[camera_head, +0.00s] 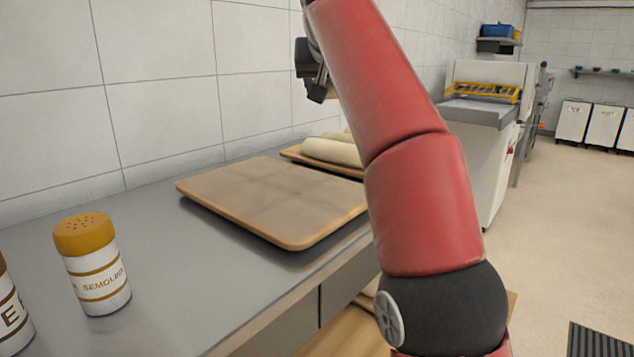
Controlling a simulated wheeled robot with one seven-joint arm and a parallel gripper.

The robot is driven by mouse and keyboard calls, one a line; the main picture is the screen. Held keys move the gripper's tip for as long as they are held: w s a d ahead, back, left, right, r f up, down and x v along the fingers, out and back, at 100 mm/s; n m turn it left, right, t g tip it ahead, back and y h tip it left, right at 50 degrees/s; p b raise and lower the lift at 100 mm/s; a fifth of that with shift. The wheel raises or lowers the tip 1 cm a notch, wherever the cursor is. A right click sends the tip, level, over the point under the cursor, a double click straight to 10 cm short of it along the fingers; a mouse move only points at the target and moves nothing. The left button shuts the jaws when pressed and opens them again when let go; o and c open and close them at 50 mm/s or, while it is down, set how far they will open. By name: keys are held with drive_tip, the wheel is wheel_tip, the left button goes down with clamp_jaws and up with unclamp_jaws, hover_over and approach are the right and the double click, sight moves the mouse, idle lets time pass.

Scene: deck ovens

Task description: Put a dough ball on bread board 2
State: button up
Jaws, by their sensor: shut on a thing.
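A bare wooden board (240,195) lies flat on the grey counter. A second wooden board (292,152) lies behind it, with pale dough pieces (330,151) on it, partly hidden by my arm. No number shows on either board, so I cannot tell which is bread board 2. My gripper (316,90) is at the top of the view, raised above the boards and partly hidden by my red arm. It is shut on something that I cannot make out. No separate dough ball can be made out.
A semolina shaker (93,265) with a yellow lid stands at the counter's left front, beside another partly cut-off container (12,310). A tiled wall (160,80) runs behind the counter. A white machine (485,115) stands beyond, with open floor (570,220) to the right.

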wheel_tip(320, 180, down, 19)
drive_tip(key=b, duration=0.8)
drive_tip(key=shift+s+f, duration=0.1)
drive_tip(key=shift+f, duration=0.2)
drive_tip(key=o, duration=1)
drive_tip(key=shift+o, duration=0.2)
drive_tip(key=shift+r, duration=0.15)
drive_tip(key=shift+s+r, duration=0.1)
drive_tip(key=shift+r, duration=0.1)
drive_tip(key=v, duration=1.1)
drive_tip(key=shift+s, duration=0.15)
drive_tip(key=shift+s+r, duration=0.15)
